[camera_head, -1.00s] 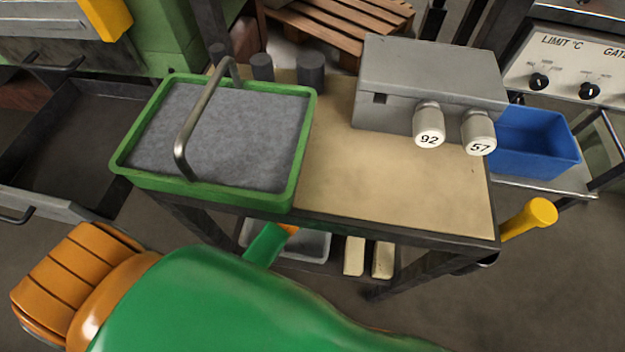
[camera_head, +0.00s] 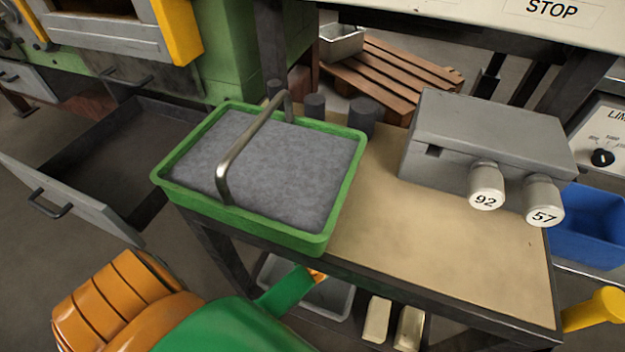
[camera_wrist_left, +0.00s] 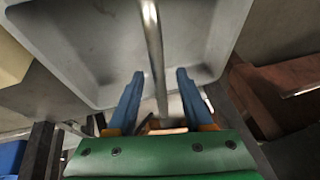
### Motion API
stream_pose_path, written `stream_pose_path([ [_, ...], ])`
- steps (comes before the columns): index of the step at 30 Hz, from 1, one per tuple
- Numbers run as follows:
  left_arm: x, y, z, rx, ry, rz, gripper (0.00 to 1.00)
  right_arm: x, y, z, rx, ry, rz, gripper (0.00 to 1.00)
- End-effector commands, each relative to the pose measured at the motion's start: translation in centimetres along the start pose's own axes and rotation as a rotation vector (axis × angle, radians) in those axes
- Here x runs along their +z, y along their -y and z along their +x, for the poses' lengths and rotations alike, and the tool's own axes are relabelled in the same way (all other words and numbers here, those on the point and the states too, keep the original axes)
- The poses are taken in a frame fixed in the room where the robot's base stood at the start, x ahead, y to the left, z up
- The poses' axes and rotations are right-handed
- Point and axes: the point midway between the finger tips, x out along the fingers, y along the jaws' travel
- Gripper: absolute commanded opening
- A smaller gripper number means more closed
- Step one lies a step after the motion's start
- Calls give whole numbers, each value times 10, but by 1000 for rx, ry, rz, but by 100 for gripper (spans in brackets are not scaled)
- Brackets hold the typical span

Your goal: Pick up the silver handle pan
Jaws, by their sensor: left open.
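A light grey pan (camera_wrist_left: 90,40) with a thin silver handle (camera_wrist_left: 152,35) fills the upper part of the left wrist view. My left gripper (camera_wrist_left: 158,75) is open, with one blue finger on each side of the handle. I cannot tell whether either finger touches it. In the head view, a grey pan (camera_head: 336,301) stands on the cart's lower shelf, partly hidden by my green left arm. The left gripper's fingers are hidden there. A green tray (camera_head: 325,240) with a silver bar handle (camera_head: 235,160) and grey contents stands on the cart top. My right gripper is not in view.
A grey box (camera_head: 490,130) with knobs marked 92 and 57 sits on the cart top (camera_head: 430,260). Pale blocks (camera_head: 377,318) lie beside the lower pan. A blue bin (camera_head: 590,225) stands at right. An open drawer (camera_head: 80,200) is at left.

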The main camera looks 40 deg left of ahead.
Motion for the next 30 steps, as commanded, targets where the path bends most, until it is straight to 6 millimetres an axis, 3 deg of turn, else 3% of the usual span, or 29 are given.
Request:
stream_pose_path([
  [12, 1, -1, 3, 0, 0, 0, 51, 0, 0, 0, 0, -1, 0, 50],
  [14, 1, -1, 3, 0, 0, 0, 40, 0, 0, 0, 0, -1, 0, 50],
  [18, 1, -1, 3, 0, 0, 0, 2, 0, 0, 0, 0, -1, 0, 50],
  [30, 1, -1, 3, 1, 0, 0, 0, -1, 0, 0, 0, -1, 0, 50],
])
